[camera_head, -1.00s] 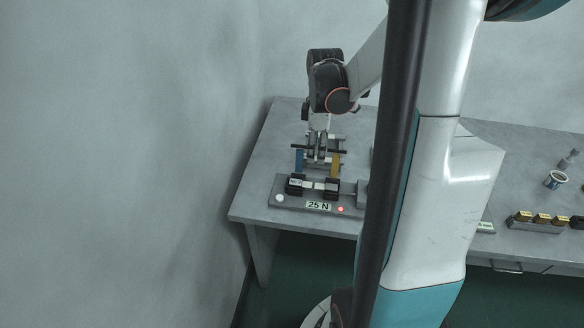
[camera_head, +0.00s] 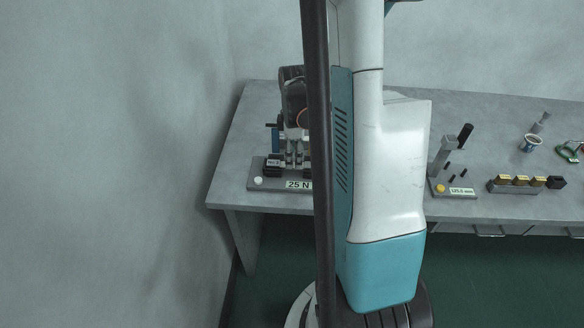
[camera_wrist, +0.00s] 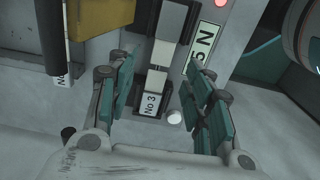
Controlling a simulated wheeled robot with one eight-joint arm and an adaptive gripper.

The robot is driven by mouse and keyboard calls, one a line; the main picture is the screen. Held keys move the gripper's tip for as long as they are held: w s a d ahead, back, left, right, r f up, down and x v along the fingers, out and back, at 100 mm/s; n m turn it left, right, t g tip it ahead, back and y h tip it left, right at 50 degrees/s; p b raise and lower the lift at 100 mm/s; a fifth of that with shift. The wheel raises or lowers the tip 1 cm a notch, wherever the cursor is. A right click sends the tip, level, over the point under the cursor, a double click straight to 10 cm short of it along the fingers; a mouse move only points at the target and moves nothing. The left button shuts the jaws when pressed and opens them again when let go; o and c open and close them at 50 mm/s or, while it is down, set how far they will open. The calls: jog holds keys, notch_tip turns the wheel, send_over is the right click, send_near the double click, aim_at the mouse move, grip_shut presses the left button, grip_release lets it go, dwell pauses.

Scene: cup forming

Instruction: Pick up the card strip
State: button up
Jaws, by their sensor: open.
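A pale card strip (camera_wrist: 163,52) runs lengthwise up the middle of the wrist view, crossed by dark clamp parts. Its near end shows a white "No 3" label (camera_wrist: 152,103). It lies on the grey "25 N" fixture (camera_head: 258,181), which also shows in the wrist view (camera_wrist: 241,22). My gripper (camera_wrist: 158,88) is open, with teal-padded fingers on either side of the strip and apart from it. In the head view my gripper (camera_head: 292,160) is low over the fixture; the strip is mostly hidden there by my gripper and arm.
A yellow block (camera_wrist: 100,15) and a dark post (camera_wrist: 52,35) stand left of the strip in the wrist view. On the grey table (camera_head: 445,105), a labelled stand (camera_head: 450,188), a row of yellow-topped blocks (camera_head: 520,181) and a cup (camera_head: 531,142) stand to the right.

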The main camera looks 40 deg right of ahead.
notch_tip(320, 180, down, 3)
jog(key=shift+r+b, duration=0.1)
jog(key=shift+b, duration=0.25)
jog(key=shift+r, duration=0.1)
jog(key=shift+c, duration=0.3)
jog(key=c, duration=0.9)
jog(key=shift+r, duration=0.1)
